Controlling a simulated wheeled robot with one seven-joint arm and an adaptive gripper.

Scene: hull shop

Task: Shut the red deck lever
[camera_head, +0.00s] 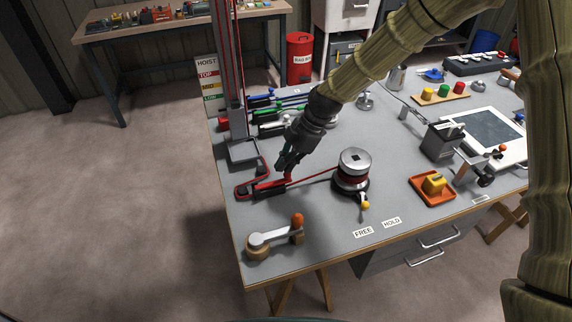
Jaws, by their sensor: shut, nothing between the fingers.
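The red deck lever (288,174) is on a low black-and-red fitting (263,188) at the left front of the bench. A short red part stands up at the fitting's right end, and the rest looks low along its top. My gripper (284,168) points down, shut and empty, right at this upright red part. I cannot tell whether it touches the part, and the dark fingers partly hide it. A red line (314,174) runs from the fitting to the winch drum (354,168).
The hoist mast (234,70) rises close to the left of my gripper. Coloured levers (283,113) lie behind it. A crank handle (273,236) with an orange knob is in front. An orange tray (432,190) is at the right. The grey bench top near the FREE label is clear.

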